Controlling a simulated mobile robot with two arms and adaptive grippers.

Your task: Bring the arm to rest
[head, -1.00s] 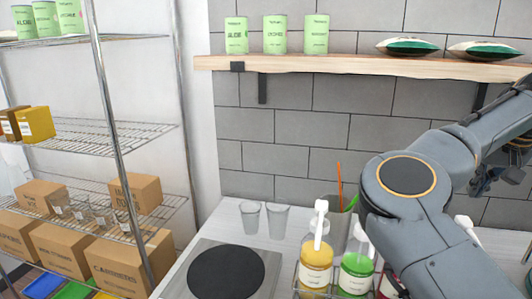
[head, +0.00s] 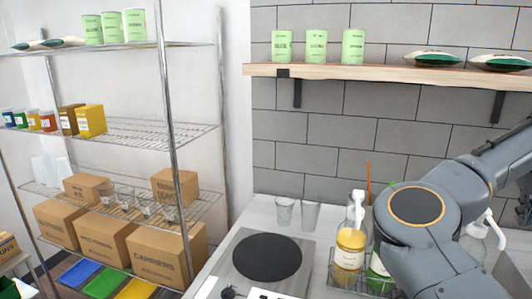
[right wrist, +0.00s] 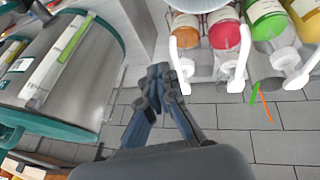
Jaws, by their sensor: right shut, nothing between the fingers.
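My right arm (head: 430,225) reaches in from the right in the head view, a grey bent link in front of the counter's right part. Its gripper is out of that view. In the right wrist view my right gripper (right wrist: 160,80) shows with its dark fingertips together and nothing between them. It is beside a row of pump bottles, including a red one (right wrist: 225,35) and a green one (right wrist: 265,20). Whether it touches anything is hard to tell. My left gripper is in neither view.
A yellow pump bottle (head: 350,250) stands in a rack by my right arm. Two clear cups (head: 285,211) stand behind a black round plate (head: 267,256). A wire shelf (head: 140,133) is at left. A steel and teal machine (right wrist: 50,75) is left in the wrist view.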

